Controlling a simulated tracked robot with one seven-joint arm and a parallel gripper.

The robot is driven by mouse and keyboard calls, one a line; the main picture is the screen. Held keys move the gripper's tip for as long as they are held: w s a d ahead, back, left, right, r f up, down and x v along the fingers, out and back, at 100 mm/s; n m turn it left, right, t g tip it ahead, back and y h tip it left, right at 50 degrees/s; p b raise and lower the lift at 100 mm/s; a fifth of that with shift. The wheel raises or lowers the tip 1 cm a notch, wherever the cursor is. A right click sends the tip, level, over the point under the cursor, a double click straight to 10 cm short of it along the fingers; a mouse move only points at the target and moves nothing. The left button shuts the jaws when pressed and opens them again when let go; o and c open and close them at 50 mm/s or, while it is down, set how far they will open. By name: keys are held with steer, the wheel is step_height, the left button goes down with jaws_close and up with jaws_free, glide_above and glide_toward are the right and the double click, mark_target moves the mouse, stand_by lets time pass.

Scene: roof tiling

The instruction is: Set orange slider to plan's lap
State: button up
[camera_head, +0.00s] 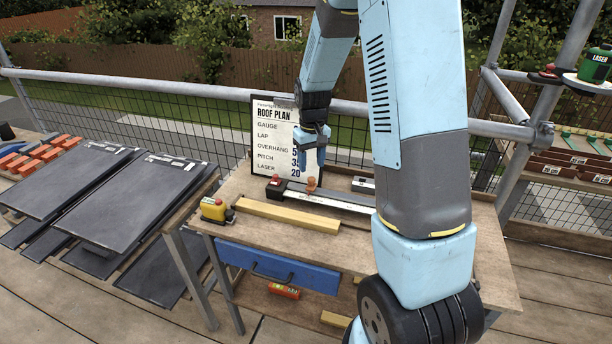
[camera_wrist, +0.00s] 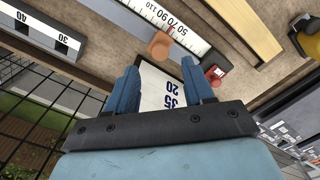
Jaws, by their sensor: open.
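The orange slider (camera_head: 311,184) sits on a scale bar (camera_head: 340,200) on the workbench. In the wrist view the slider (camera_wrist: 160,45) is a rounded orange knob beside the white scale (camera_wrist: 155,12), which shows 50, 70, 90 and 110. A thin red mark lies on the scale near the knob; its exact reading is unclear. My gripper (camera_head: 311,148) is open and empty above the slider; its blue fingers (camera_wrist: 162,84) are apart from it. The roof plan (camera_head: 268,132) stands behind; my arm hides its lap value. Only 35 and 20 show clearly in the wrist view.
A red knob (camera_head: 275,179) tops the bar's dark left end. A second scale (camera_wrist: 38,38) shows 30 and 40. A yellow tape measure (camera_head: 213,209) and a wooden batten (camera_head: 288,216) lie in front. Mesh railing (camera_head: 190,143) runs behind the bench.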

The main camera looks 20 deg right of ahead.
mark_target(311, 178)
steer(key=shift+f, duration=2.45)
jaws_close()
